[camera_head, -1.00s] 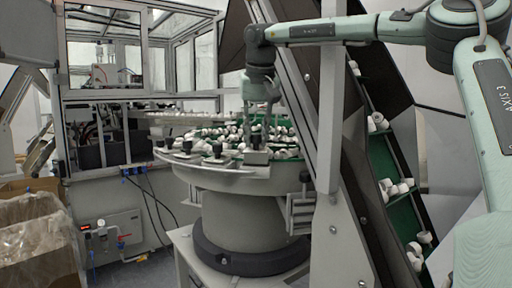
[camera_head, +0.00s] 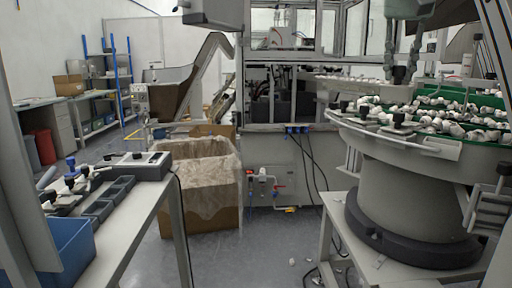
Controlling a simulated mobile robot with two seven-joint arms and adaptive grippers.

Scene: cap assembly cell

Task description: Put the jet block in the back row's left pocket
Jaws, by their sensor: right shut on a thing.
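My right gripper (camera_head: 401,76) hangs from the top edge at the right, fingers down, in front of the bowl feeder. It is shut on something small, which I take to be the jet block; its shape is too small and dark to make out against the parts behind. Dark open trays (camera_head: 101,208) lie in a line on the bench at the left. I cannot tell which pocket is the back row's left one. My left gripper is not in view.
The bench (camera_head: 128,228) at left also bears a grey box (camera_head: 146,166) and clamps; a blue bin (camera_head: 66,250) stands before it. A bag-lined carton (camera_head: 205,180) is behind. The bowl feeder (camera_head: 410,200), full of white caps, fills the right. Floor between is mostly clear.

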